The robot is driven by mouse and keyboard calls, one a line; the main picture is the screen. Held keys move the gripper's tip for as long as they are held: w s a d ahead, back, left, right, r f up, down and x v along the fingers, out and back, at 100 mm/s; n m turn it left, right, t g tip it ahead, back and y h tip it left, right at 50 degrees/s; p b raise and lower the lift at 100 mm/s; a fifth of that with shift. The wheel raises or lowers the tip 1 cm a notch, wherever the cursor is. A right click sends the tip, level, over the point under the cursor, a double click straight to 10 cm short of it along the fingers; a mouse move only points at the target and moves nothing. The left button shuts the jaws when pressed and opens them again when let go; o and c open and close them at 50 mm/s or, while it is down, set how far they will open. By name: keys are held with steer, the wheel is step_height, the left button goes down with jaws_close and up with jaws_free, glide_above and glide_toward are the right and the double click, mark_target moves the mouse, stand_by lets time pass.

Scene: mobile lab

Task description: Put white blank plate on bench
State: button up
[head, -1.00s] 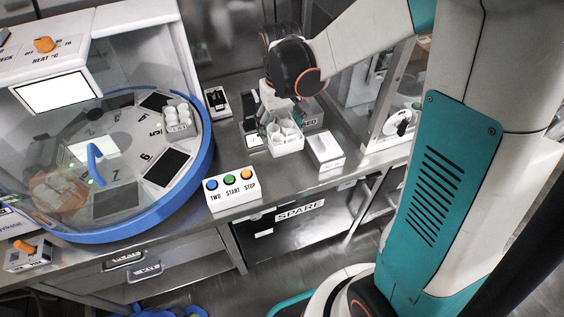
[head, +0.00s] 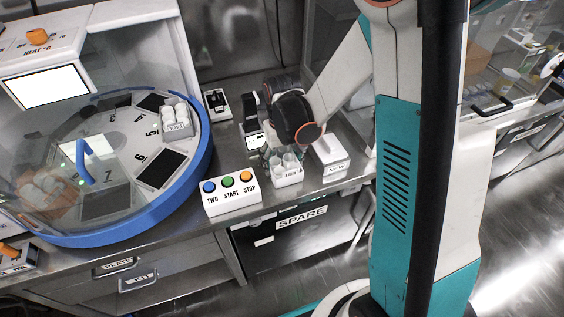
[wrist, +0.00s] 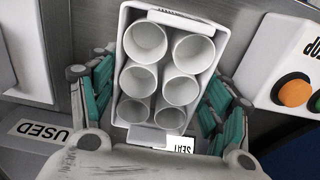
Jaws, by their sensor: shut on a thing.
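I cannot tell whether the plate's bottom touches the bench.
A button box (head: 232,192) stands just left of the plate. A dark upright device (head: 252,128) stands behind. A round blue-rimmed machine (head: 203,160) at left holds another cup holder (head: 176,118). The wrist view shows a USED label (wrist: 40,130).

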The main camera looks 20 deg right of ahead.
mark_target(282, 160)
steer(key=shift+r, duration=0.1)
steer(key=o, duration=1.1)
step_height(282, 160, up, 12)
steer(key=p, duration=0.5)
steer(key=s+r+t, duration=0.2)
steer(key=s+r, duration=0.2)
steer(key=s, duration=0.1)
steer(key=s+r+t, duration=0.2)
steer(key=s+r, duration=0.3)
steer(key=s+r+t, duration=0.3)
steer(key=s+r, duration=0.1)
steer(key=s, duration=0.1)
steer(key=shift+r, duration=0.3)
